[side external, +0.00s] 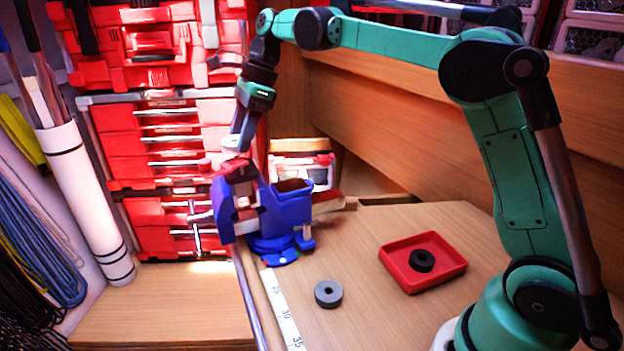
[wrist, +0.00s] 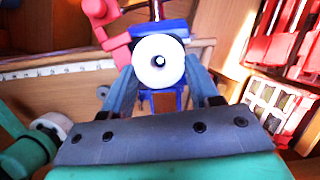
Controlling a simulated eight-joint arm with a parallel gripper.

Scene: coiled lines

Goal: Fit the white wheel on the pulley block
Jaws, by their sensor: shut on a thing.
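The white wheel (wrist: 150,75) is held between the two fingers of my gripper (wrist: 160,80), its flat face and centre hole toward the wrist camera. A small bright spot shows inside the hole; I cannot tell whether it is a pin. A red part, apparently the pulley block (wrist: 97,10), shows just beyond and left of the wheel; it is at the blue vise (side external: 290,207). In the side view my gripper (side external: 237,146) points down just above the vise, and the wheel there is small and hard to make out. Whether wheel and block touch is unclear.
A grey wheel (side external: 328,294) lies on the bench beside a measuring strip (side external: 281,308). A red tray (side external: 446,277) holds a black wheel (side external: 422,261). Red drawers (side external: 150,125) stand behind the vise at the left. The bench between vise and tray is clear.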

